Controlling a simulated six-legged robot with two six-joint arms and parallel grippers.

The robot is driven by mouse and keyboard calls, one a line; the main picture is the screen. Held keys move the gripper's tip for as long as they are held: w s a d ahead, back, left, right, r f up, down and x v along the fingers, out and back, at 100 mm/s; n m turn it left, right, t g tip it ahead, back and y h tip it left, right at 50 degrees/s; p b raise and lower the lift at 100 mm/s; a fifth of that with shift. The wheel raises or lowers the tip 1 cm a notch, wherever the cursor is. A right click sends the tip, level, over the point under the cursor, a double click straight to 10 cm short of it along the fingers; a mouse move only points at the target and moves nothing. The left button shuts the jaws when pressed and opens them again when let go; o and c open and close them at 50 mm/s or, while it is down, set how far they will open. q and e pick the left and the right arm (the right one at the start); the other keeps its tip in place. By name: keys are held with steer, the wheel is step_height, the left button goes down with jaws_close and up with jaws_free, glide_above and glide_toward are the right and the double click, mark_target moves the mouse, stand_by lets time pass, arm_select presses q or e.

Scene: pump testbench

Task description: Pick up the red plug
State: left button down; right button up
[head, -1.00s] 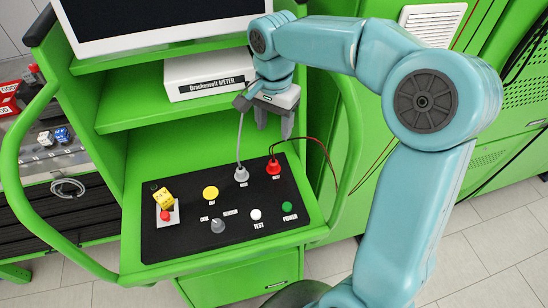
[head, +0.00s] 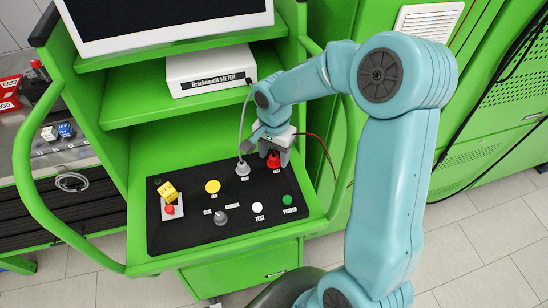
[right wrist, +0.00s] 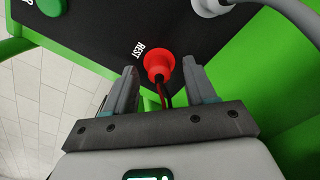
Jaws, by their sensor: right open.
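The red plug (head: 273,160) sits on the black control panel (head: 190,235), near its back right corner, with a red and a black wire coming from it. In the right wrist view the red plug (right wrist: 159,64) shows between and just ahead of the fingers. My right gripper (head: 276,158) is directly over the plug in the head view. In the right wrist view my right gripper (right wrist: 160,78) is open, with a finger on each side of the wires and a gap to each. My left gripper does not show.
A grey plug (head: 242,168) with a grey cable stands left of the red plug. A yellow button (head: 212,187), a green button (head: 288,200) and a grey knob (head: 220,218) are on the panel. A white meter box (head: 210,70) stands on the shelf behind.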

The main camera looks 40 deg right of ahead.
mark_target(274, 156)
steer(key=shift+s+a+r, duration=0.1)
steer(key=shift+a+r, duration=0.05)
steer(key=shift+a, duration=0.05)
steer(key=c, duration=0.9)
steer(key=shift+d, duration=0.1)
steer(key=shift+c, duration=0.5)
steer(key=shift+r, duration=0.1)
steer(key=shift+r, duration=0.35)
step_height(274, 156, up, 19)
steer(key=b, duration=0.1)
